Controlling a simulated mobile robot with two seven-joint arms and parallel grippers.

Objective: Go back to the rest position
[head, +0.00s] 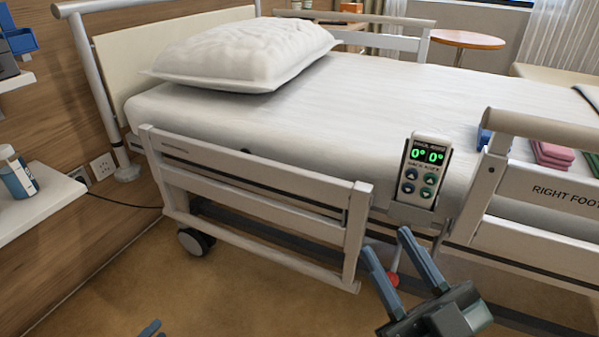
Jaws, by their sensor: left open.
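My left gripper (153,329) shows only as blue-grey fingertips at the bottom edge, low over the floor and left of centre. The rest of it is out of the frame. It is open, with nothing visible between the tips. My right gripper (387,243) is in front of the bed's near side, below the bed's control panel (424,172). Its two blue-grey fingers are spread apart. A red knob (393,280) on a thin rod shows between the fingers; I cannot tell whether they touch it. The panel reads 0° and 0° in green.
The bed (350,105) with a white pillow (245,55) fills the middle. Its near side rail (250,185) and foot rail (540,128) stand close to my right gripper. Wall shelves (40,203) are at the left. Floor (250,290) is clear between my grippers.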

